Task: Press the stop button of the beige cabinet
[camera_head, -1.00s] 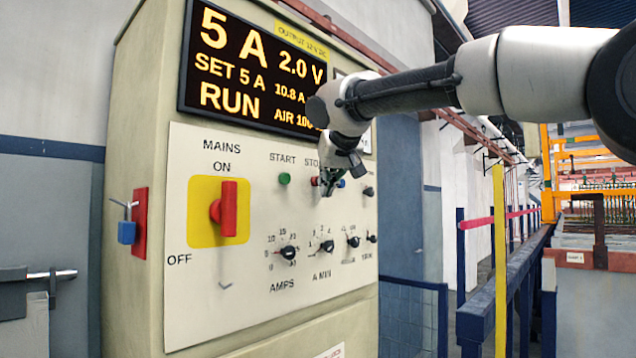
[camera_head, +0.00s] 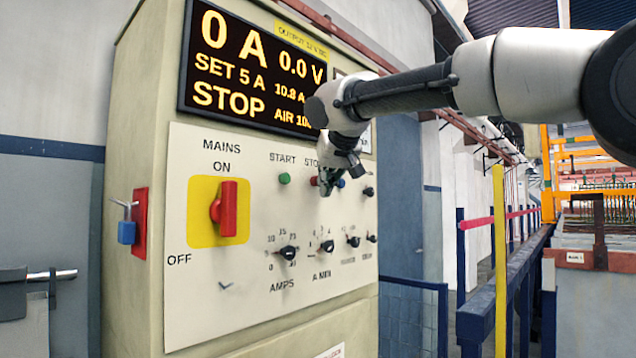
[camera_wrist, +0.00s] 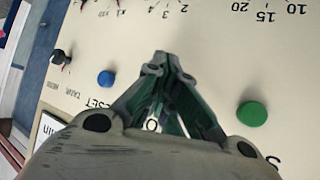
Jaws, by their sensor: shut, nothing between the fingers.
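The beige cabinet (camera_head: 140,90) fills the left and middle of the head view. Its display (camera_head: 250,68) reads STOP, 0 A and 0.0 V. The red stop button (camera_head: 314,181) shows only as a sliver beside my gripper (camera_head: 325,186), under a partly covered label. My gripper is shut and empty, with its tips at the panel in front of the stop button. In the wrist view the closed tips (camera_wrist: 161,58) lie between the green and blue buttons and hide the stop button. I cannot tell whether they touch it.
The green start button (camera_head: 284,179) is left of my gripper, the blue reset button (camera_wrist: 106,78) on its other side. Knobs (camera_head: 287,253) sit below. The red mains switch (camera_head: 229,208) points to ON. A blue railing (camera_head: 490,300) and yellow post (camera_head: 499,250) stand right.

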